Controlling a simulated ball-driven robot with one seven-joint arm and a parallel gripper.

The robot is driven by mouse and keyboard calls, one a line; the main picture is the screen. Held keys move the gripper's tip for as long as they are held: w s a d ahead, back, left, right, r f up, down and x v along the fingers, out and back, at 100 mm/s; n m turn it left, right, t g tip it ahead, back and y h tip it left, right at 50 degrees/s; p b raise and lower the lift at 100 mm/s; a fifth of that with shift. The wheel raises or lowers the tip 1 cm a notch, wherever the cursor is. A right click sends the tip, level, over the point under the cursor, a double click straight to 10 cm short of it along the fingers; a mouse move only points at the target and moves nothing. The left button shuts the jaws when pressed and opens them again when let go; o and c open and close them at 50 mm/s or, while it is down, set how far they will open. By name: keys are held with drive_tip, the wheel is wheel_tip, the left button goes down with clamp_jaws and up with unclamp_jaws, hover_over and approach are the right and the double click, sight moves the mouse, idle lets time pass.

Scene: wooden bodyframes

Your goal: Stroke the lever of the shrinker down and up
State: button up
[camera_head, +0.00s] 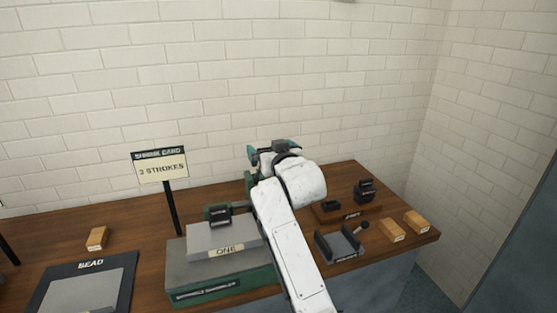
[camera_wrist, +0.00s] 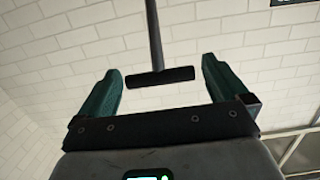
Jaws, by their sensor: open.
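In the wrist view a dark T-shaped handle (camera_wrist: 160,77), likely the lever's, hangs from a rod between the green fingers of my gripper (camera_wrist: 162,68). The fingers are open and a gap shows on both sides of the bar; I cannot tell how far beyond the tips it lies. In the head view my gripper (camera_head: 272,148) is raised above and behind the shrinker.
A sign reading 3 STROKES (camera_head: 161,166) stands on a post left of the shrinker. A dark BEAD mat (camera_head: 126,268) lies at left, with a wooden block (camera_head: 97,238) behind it. Dark fixtures (camera_head: 340,243) and two wooden blocks (camera_head: 392,231) stand at right. The bench ends near a tiled wall.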

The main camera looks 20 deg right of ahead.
drive_tip(key=s+b, duration=0.1)
drive_tip(key=s, duration=0.6)
drive_tip(key=shift+s+r, duration=0.2)
drive_tip(key=shift+r, duration=0.15)
drive_tip(key=s+d+f+g, duration=0.3)
drive_tip(key=s+f+g, duration=0.1)
drive_tip(key=s+f, duration=0.85)
drive_tip(key=s+d+f+g, duration=0.35)
drive_tip(key=s+f, duration=0.55)
drive_tip(key=f, duration=0.6)
drive_tip(key=s+f+g, duration=0.4)
drive_tip(key=s, duration=0.9)
drive_tip(key=s+d+f+g, duration=0.1)
drive_tip(key=s+f+g, duration=0.3)
drive_tip(key=s, duration=1)
drive_tip(key=shift+d+f+m, duration=0.2)
drive_tip(key=shift+f+m, duration=0.1)
drive_tip(key=shift+f, duration=0.05)
